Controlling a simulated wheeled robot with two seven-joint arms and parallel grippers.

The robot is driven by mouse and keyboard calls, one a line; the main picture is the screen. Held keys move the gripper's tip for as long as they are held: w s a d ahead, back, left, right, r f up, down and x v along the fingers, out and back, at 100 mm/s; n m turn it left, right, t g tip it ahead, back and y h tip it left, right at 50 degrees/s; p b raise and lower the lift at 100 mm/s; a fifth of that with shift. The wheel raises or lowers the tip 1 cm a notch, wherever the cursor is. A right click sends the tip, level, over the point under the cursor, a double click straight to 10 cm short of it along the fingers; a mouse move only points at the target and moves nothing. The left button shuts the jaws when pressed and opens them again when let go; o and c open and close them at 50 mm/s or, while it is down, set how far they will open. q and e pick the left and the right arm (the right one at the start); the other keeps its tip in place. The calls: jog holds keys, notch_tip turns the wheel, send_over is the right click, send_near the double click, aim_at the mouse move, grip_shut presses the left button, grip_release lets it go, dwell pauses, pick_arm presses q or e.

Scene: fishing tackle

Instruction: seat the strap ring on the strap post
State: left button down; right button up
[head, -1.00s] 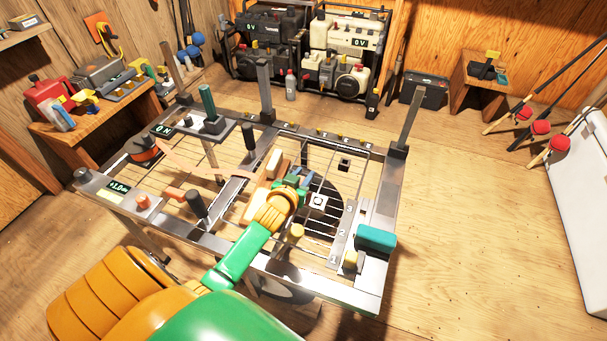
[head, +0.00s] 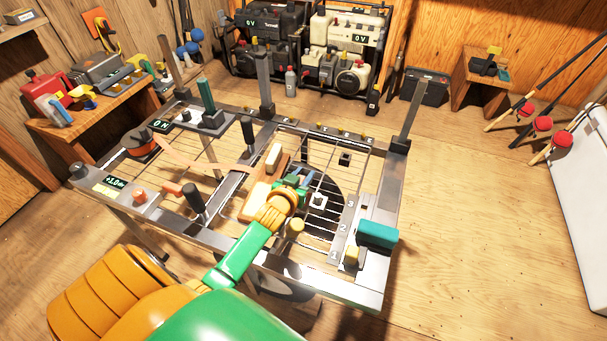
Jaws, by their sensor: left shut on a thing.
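My left gripper (head: 302,182) reaches over the middle of the metal frame table and is shut. A small white square piece with a dark centre (head: 318,200) shows just right of its fingers. I take it for the strap ring, but the grip itself is hidden by my wrist. A tan strap (head: 195,160) runs from an orange and black reel (head: 141,147) toward the wooden block left of the gripper; its far end is hard to make out. I cannot tell which upright is the strap post; a black post (head: 248,135) stands left of the gripper. My right gripper is out of view.
A wooden block (head: 254,203) with a cream bar (head: 273,158) lies beside my gripper. Tall metal uprights (head: 264,85) rise from the table (head: 322,287).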

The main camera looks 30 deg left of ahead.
pick_arm(q)
jog(key=shift+f, duration=0.2)
jog(key=c, duration=1)
grip_release()
jog(key=shift+c, duration=0.2)
jog(key=o, duration=0.5)
